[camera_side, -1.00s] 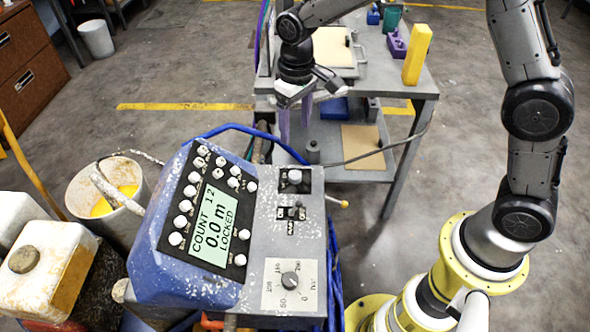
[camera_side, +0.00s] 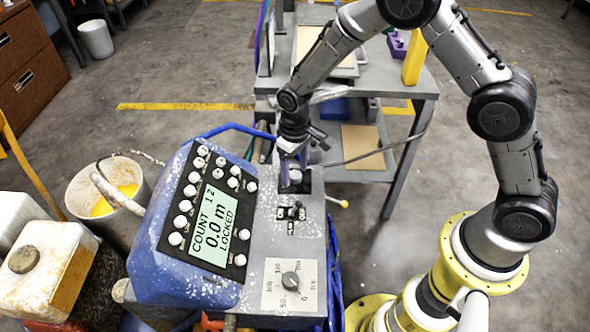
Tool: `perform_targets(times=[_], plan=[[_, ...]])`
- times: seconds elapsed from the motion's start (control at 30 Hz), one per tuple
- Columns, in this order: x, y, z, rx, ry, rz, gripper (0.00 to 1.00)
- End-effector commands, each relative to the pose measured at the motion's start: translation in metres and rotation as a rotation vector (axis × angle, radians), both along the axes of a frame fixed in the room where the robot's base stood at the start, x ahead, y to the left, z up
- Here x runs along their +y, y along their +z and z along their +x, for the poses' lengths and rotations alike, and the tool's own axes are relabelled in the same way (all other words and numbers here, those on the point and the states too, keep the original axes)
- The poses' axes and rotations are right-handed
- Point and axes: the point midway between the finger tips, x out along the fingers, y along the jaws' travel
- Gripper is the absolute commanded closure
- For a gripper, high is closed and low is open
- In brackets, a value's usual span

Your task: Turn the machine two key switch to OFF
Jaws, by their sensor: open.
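The machine is a blue console with a grey control panel (camera_side: 262,235) on its right side. At the top of the panel is a switch with a pale knob (camera_side: 295,176) on a dark plate, which appears to be the key switch; its label and exact angle are too small to read. My gripper (camera_side: 294,168) is open, pointing down at this switch. The console display (camera_side: 214,226) reads COUNT 12, 0.0 m, LOCKED.
Several white buttons surround the display. A grey workbench (camera_side: 407,90) with a yellow block (camera_side: 414,58) stands behind. A bucket (camera_side: 104,195) stands left of the console.

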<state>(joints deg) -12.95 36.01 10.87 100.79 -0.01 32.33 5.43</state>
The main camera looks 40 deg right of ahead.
Motion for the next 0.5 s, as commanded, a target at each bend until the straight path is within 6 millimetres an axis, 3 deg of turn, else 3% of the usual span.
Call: perform_targets(times=[0.33,0.37,0.5], plan=[[0.0,-0.0047,-0.0002,0.0,0.0,0.0,0.28],[0.0,-0.0046,-0.0002,0.0,0.0,0.0,0.3],[0.0,-0.0045,-0.0001,0.0,0.0,0.0,0.55]])
